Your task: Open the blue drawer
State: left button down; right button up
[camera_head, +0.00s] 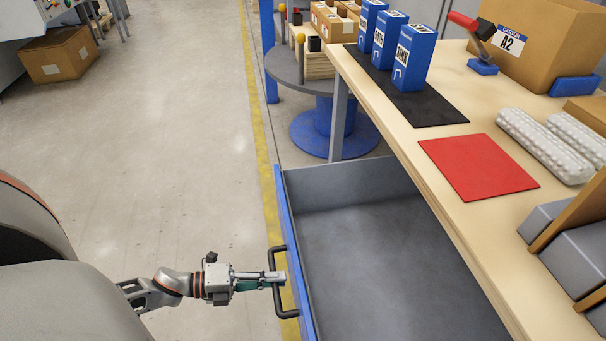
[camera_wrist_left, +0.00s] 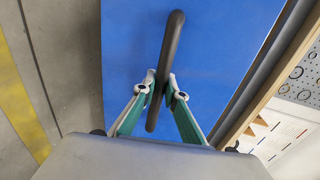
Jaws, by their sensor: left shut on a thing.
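The blue drawer (camera_head: 297,265) is pulled out from under the wooden workbench, and its grey inside (camera_head: 385,260) shows empty. Its blue front also fills the middle of the left wrist view (camera_wrist_left: 225,60). A black bar handle (camera_head: 272,262) stands out from the front and also shows in the left wrist view (camera_wrist_left: 172,50). My left gripper (camera_head: 277,280) is shut on the handle, with a fingertip on each side of the bar in the left wrist view (camera_wrist_left: 163,92). My right gripper is in neither view.
The workbench (camera_head: 440,165) carries a red mat (camera_head: 478,167), a black mat (camera_head: 440,108) with blue boxes (camera_head: 413,58), and a cardboard box (camera_head: 545,40). A round stand (camera_head: 335,125) is beyond the drawer.

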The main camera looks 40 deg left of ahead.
pick_arm(q)
jog(key=f+v, duration=0.1)
jog(key=v, duration=0.7)
jog(key=shift+s+a+f+b, duration=0.25)
jog(key=shift+s+f+b, duration=0.05)
jog(key=shift+f+b, duration=0.05)
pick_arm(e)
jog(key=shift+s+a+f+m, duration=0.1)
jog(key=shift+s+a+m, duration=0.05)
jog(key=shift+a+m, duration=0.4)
pick_arm(q)
jog(key=c, duration=2.1)
grip_release()
jog(key=v, duration=1.2)
jog(key=shift+f, duration=0.1)
